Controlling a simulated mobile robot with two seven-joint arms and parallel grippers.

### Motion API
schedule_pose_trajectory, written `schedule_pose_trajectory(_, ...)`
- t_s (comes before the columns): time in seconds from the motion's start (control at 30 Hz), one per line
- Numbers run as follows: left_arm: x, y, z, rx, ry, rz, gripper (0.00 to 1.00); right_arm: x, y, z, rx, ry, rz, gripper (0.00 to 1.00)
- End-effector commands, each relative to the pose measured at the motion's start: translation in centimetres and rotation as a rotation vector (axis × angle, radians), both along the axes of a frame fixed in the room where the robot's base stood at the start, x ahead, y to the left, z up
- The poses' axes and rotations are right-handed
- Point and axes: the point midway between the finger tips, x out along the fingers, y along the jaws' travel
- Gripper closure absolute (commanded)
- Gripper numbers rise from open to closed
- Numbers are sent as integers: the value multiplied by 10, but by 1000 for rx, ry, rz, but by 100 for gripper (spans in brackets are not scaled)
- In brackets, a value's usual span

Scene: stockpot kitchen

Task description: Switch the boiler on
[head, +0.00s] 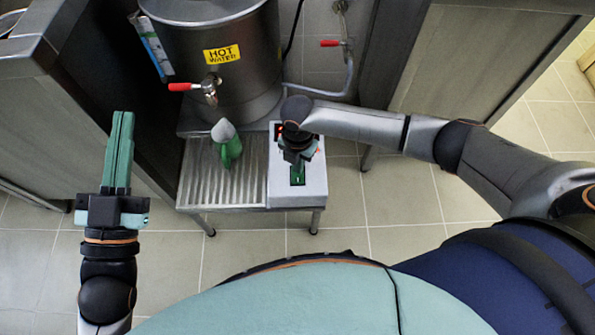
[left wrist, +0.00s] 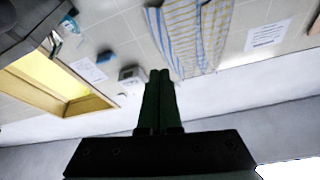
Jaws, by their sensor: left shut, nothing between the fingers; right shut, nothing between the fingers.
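The boiler (head: 215,55) is a big steel pot with a yellow "HOT WATER" label and a red-handled tap (head: 208,90). A pale control box (head: 312,188) stands to the front right of it.
A pipe with a red valve handle (head: 330,43) runs at the back. Steel counters (head: 75,110) flank the boiler. The tiled floor in front is clear.

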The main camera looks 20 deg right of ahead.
Motion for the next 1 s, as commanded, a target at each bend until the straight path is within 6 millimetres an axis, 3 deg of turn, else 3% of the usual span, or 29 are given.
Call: schedule_pose_trajectory(1.0,13,6,-81,0,345,48,100,0,0,14,0,0,0,100)
